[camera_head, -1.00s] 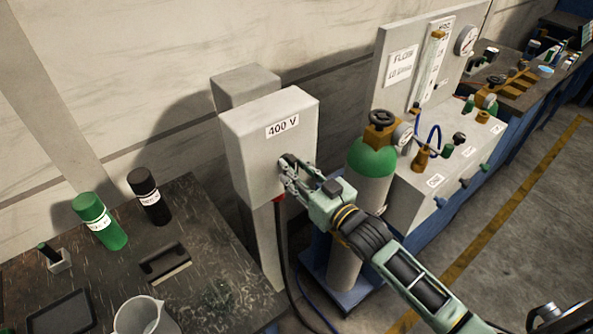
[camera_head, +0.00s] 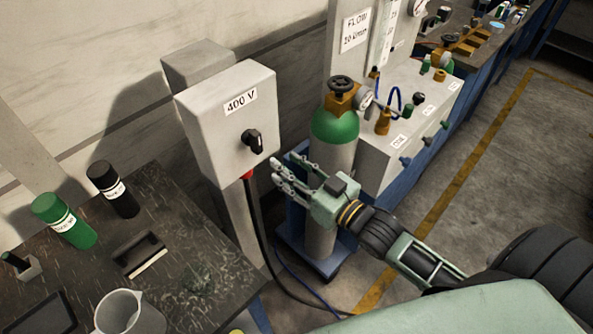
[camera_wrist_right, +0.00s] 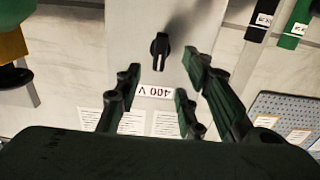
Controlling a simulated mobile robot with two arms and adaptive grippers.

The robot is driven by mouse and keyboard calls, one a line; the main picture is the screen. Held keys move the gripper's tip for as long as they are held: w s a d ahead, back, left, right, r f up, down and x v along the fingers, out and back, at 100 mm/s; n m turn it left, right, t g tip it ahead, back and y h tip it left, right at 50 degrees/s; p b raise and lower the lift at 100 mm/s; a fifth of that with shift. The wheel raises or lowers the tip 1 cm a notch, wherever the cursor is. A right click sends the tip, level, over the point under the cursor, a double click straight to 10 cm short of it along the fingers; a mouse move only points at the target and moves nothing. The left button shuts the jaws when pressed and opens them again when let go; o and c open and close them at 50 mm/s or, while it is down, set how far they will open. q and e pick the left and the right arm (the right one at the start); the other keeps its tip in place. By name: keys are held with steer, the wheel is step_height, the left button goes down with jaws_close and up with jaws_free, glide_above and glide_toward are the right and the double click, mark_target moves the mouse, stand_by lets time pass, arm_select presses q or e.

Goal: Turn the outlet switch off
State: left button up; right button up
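The outlet box (camera_head: 222,117) is a pale grey box labelled 400 V, mounted on a post. Its switch (camera_head: 253,140) is a black rotary knob on the front face, now fully in view. In the right wrist view the box appears upside down and the knob (camera_wrist_right: 159,50) shows beyond the fingers, with its bar running along the picture's vertical. My right gripper (camera_head: 284,179) is open and empty, apart from the knob, to its lower right in the head view. Its spread fingers (camera_wrist_right: 155,100) also show in the right wrist view. My left gripper is not in view.
A green-topped gas cylinder (camera_head: 334,135) stands close behind my right gripper. A red plug (camera_head: 247,175) with a black cable hangs below the box. A dark workbench (camera_head: 180,235) with bottles and a beaker (camera_head: 128,312) stands at left.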

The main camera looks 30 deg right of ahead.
steer(key=shift+v, duration=0.95)
steer(key=s+d+f+m+g+h+b, duration=0.1)
steer(key=s+d+f+g+h, duration=0.1)
steer(key=f, duration=1)
steer(key=s+d+f+m+g+h+b, duration=0.1)
steer(key=s+d+f+g, duration=0.15)
steer(key=f, duration=0.95)
steer(key=s+d+f+g+h+b, duration=0.1)
steer(key=s+d+f+g+h, duration=0.15)
steer(key=f, duration=0.95)
steer(key=s+f+g+b, duration=0.1)
steer(key=s+f+g, duration=0.3)
steer(key=s+f, duration=0.95)
steer(key=s+a+f+g, duration=0.2)
steer(key=s+f, duration=0.4)
steer(key=s, duration=0.3)
steer(key=s+a+f+g+b, duration=0.1)
steer(key=s+a+f+g, duration=0.1)
steer(key=s+f, duration=0.4)
steer(key=s+g, duration=0.1)
steer(key=s, duration=0.2)
steer(key=shift+s+a+f+h, duration=0.2)
steer(key=shift+s+a+h, duration=0.15)
steer(key=shift+s+a, duration=0.05)
steer(key=shift+s, duration=0.1)
steer(key=shift+c, duration=0.5)
steer(key=shift+s, duration=0.1)
